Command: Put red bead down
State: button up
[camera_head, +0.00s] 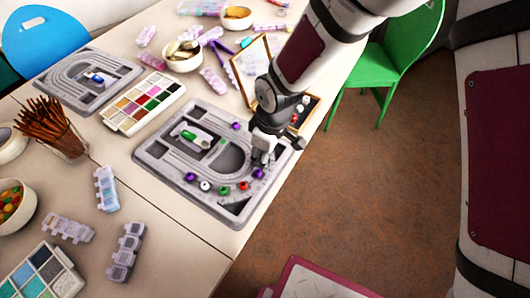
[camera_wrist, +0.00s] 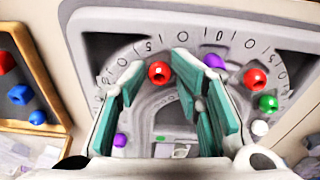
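A red bead (camera_wrist: 159,72) sits in the outer curved groove of the grey bead board (camera_wrist: 100,42), between my fingertips in the wrist view. My gripper (camera_wrist: 157,68) is open around it, with gaps visible on both sides. In the head view my gripper (camera_head: 262,155) is low over the board's right part and hides this bead. Along the groove beyond it are a purple bead (camera_wrist: 214,61), another red bead (camera_wrist: 254,78), a green bead (camera_wrist: 267,103) and a white bead (camera_wrist: 260,128). One more purple bead (camera_wrist: 120,140) lies on the board's other side.
An open wooden box (camera_head: 301,115) with loose red and blue beads stands beside the board. A colour-square tray (camera_head: 143,102), a second bead board (camera_head: 87,79) and a cup of brown sticks (camera_head: 66,142) are to the left. A green chair (camera_head: 393,62) stands past the table edge.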

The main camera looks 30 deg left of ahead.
aim_at(270, 162)
jog(key=shift+d+f, duration=0.15)
jog(key=shift+f, duration=0.25)
jog(key=shift+r+p, duration=0.45)
jog(key=shift+r, duration=0.1)
notch_tip(270, 162, up, 12)
jog(key=d+p, duration=0.1)
jog(key=shift+r, duration=0.15)
jog(key=shift+d, duration=0.1)
